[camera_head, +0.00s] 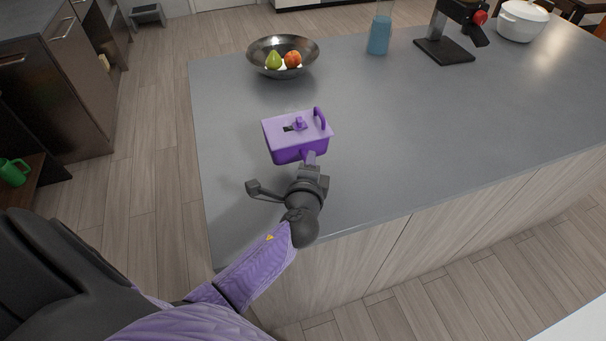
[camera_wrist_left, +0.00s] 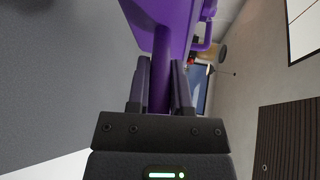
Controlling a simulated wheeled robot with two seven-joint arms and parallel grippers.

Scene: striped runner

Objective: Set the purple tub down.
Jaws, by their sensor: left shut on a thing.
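The purple tub (camera_head: 285,154) is a small box with a lid, a knob on top and loop handles at its ends. In the head view it is over the grey counter (camera_head: 430,125), near the counter's left part. My left gripper (camera_head: 311,160) is shut on the tub's near handle. In the left wrist view the fingers (camera_wrist_left: 160,88) close on the purple handle, and the tub body (camera_wrist_left: 165,14) fills the top. A strip of counter shows under the tub there, but I cannot tell whether its base touches. My right gripper is not in view.
A metal bowl (camera_head: 259,61) with a green pear and an orange fruit stands behind the tub. A blue container (camera_head: 379,38), a black stand (camera_head: 443,50) and a white pot (camera_head: 522,22) are farther back. The counter right of the tub is clear.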

